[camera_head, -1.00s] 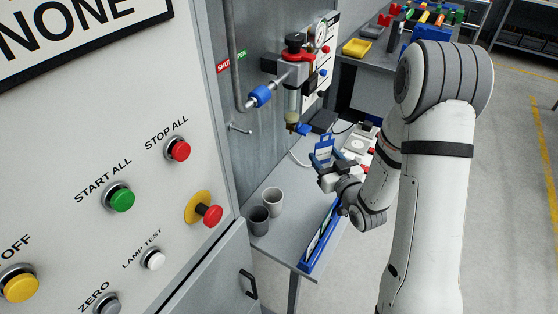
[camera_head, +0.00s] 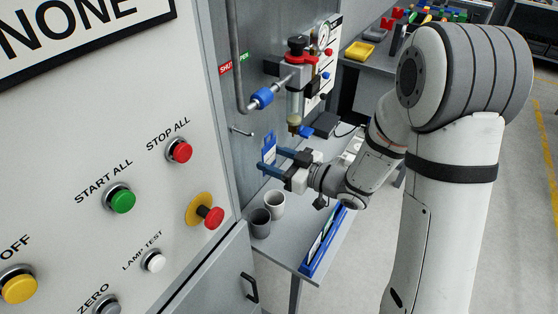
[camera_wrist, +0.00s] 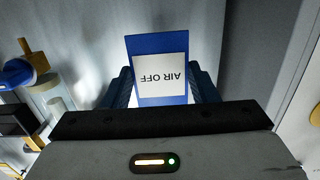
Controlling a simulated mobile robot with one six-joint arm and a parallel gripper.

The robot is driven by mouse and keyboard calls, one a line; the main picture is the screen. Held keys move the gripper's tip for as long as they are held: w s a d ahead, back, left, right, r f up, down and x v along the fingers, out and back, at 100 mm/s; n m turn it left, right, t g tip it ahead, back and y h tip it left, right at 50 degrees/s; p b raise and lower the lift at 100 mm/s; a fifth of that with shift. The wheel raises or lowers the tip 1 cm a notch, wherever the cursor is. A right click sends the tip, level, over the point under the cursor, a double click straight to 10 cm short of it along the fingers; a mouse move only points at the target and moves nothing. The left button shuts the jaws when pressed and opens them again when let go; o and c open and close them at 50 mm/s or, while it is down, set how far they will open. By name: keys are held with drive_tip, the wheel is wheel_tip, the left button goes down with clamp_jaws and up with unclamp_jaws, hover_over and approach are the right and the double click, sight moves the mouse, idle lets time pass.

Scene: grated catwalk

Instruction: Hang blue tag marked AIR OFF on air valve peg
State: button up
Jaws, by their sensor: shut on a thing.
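The blue tag (camera_head: 268,146) has a white label; in the wrist view the tag (camera_wrist: 159,44) reads AIR OFF, upside down. My gripper (camera_head: 270,163) is shut on the tag's lower part, with the tag standing up between the blue fingers. A short metal peg (camera_head: 241,131) sticks out of the grey cabinet wall below the air valve's blue handle (camera_head: 262,98). In the head view the tag appears just right of and a little below the peg, apart from it. The peg is not clear in the wrist view.
A filter unit with a red collar (camera_head: 298,62) and gauge hangs right of the peg. Below are two cups, dark (camera_head: 259,223) and light (camera_head: 274,204), and a blue rack (camera_head: 322,242) on the grey bench. A button panel (camera_head: 130,240) stands at left.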

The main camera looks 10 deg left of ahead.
drive_tip(key=shift+p+x, duration=0.45)
drive_tip(key=shift+x, duration=2.9)
drive_tip(key=shift+w+a+f+b, duration=0.3)
drive_tip(key=shift+a+f+b, duration=0.3)
drive_tip(key=shift+b, duration=0.3)
drive_tip(key=shift+a+r, duration=0.1)
drive_tip(key=o, duration=1.1)
drive_tip(key=shift+o, duration=0.2)
